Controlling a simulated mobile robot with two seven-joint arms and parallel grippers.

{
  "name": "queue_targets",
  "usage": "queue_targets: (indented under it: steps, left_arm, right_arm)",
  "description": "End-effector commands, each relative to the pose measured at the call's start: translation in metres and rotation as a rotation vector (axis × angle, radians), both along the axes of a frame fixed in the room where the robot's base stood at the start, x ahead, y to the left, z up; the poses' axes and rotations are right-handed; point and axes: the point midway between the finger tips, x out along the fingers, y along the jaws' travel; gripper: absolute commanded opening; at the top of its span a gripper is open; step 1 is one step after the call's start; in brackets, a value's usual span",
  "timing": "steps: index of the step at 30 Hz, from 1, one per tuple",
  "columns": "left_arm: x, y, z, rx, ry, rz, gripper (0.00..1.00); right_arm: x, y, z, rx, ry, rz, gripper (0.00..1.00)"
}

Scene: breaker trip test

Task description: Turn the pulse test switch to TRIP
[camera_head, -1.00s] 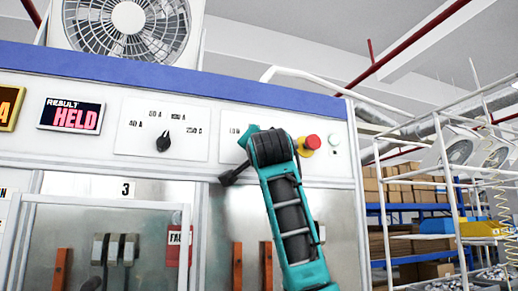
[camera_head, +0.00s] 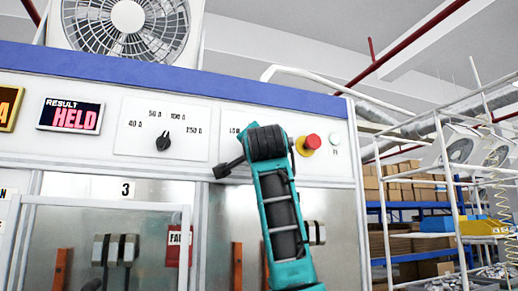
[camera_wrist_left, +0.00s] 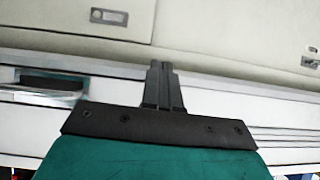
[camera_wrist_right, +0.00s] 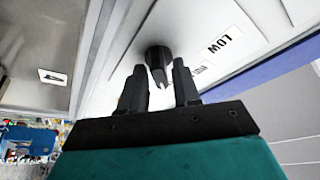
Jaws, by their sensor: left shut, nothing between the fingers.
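In the head view my right arm covers the panel just left of the red button (camera_head: 308,143), hiding that switch and the gripper's tips. A RESULT display (camera_head: 71,116) reads HELD. My left gripper (camera_wrist_left: 164,66) is shut and empty in the left wrist view, before a pale surface; it is out of the head view.
A black current selector knob (camera_head: 163,142) with amp marks sits left of my right arm. The red emergency button and a small white button (camera_head: 334,140) lie close to its right. A fan (camera_head: 129,20) stands on top. Shelves with boxes (camera_head: 407,190) are at right.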

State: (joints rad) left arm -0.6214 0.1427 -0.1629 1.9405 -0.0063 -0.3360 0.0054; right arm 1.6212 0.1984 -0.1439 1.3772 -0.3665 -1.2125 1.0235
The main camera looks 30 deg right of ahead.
Motion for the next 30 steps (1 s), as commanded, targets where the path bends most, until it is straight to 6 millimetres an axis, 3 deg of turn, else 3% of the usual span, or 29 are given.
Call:
queue_targets:
  steps: [10,14,30]
  left_arm:
    - [-0.001,0.000,-0.001,0.000,0.002,0.000,0.00]
    - [-0.002,0.000,-0.008,0.000,0.004,0.001,0.00]
    - [-0.003,0.000,-0.039,0.000,0.007,0.000,0.00]
  right_arm:
    - [-0.001,0.001,0.000,-0.001,-0.001,0.000,0.40]
    - [-0.011,0.006,-0.004,-0.001,-0.004,0.001,0.40]
    - [-0.097,0.057,-0.032,-0.002,-0.002,0.001,0.40]
